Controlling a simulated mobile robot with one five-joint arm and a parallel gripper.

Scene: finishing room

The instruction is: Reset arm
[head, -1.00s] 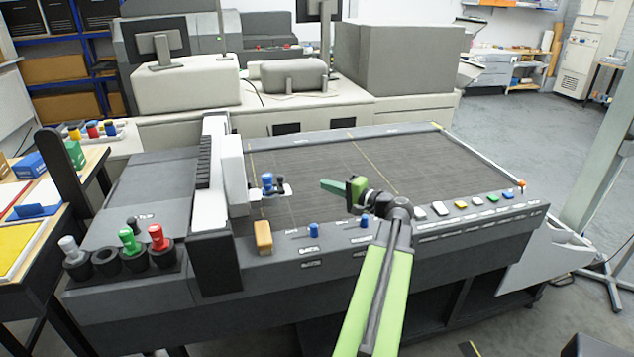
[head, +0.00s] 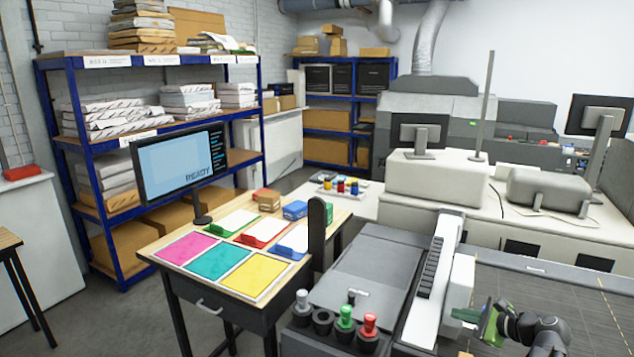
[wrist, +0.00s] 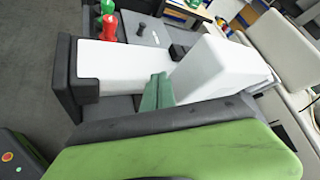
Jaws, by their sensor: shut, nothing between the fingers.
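My arm (head: 535,330) is at the lower right of the head view, in front of the white carriage of the grey machine. My gripper (head: 468,314) points left, with green fingers together and nothing held. In the wrist view the gripper (wrist: 157,92) appears as a shut green tip. Beyond it are the white carriage (wrist: 220,68) and a long white bar (wrist: 125,62). Whether the fingertips touch the carriage cannot be told.
The grey machine bed (head: 540,300) lies at lower right. Green (head: 345,316) and red (head: 369,325) knobs stand on its left end. A wooden table (head: 189,232) with coloured sheets and a monitor (head: 180,165) stand left. Blue shelving (head: 95,185) stands behind.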

